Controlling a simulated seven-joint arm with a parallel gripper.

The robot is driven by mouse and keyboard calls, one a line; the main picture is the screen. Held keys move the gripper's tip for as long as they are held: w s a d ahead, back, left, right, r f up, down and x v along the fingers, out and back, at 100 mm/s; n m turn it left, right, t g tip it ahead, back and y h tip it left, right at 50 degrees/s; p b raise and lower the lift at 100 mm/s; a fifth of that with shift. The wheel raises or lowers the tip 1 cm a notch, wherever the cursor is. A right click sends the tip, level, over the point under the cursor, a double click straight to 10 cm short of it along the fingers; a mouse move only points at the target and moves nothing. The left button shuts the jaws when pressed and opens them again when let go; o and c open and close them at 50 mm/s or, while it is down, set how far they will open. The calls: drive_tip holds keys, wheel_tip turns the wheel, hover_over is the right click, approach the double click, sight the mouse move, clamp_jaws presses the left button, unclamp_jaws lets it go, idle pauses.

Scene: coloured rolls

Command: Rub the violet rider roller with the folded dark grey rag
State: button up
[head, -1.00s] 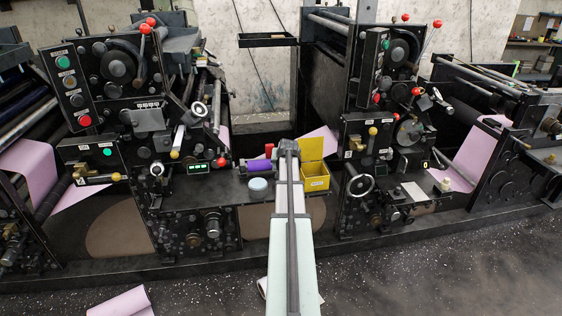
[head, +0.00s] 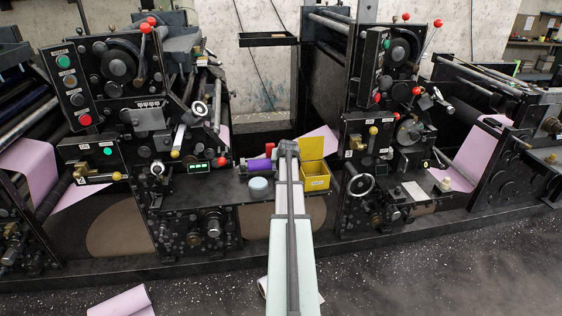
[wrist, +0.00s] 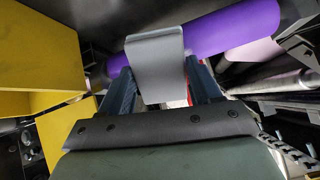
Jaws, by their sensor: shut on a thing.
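The violet rider roller (wrist: 235,27) runs across the top of the wrist view. In the head view the violet roller (head: 259,165) shows just left of my gripper (head: 288,150). The folded grey rag (wrist: 157,68) stands between the two dark fingers of my gripper (wrist: 162,88) in the wrist view. My gripper is shut on it. The rag's upper end overlaps the roller in that view and hides part of it; I cannot tell whether they touch. In the head view the rag is hidden by my arm.
A yellow open box (head: 316,182) stands just right of my gripper and fills the left of the wrist view (wrist: 42,50). Black press units with knobs and levers flank both sides. A pale pink roll (wrist: 255,50) lies beside the violet roller.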

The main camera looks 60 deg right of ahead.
drive_tip(key=shift+w+a, duration=0.1)
drive_tip(key=shift+w+a, duration=1.3)
drive_tip(key=shift+f, duration=0.1)
drive_tip(key=shift+d, duration=0.1)
drive_tip(key=shift+s+d+f, duration=0.1)
drive_tip(key=shift+s+d, duration=1.25)
drive_tip(key=shift+d, duration=0.2)
drive_tip(key=shift+s, duration=0.1)
drive_tip(key=v, duration=0.6)
drive_tip(key=shift+a, duration=0.2)
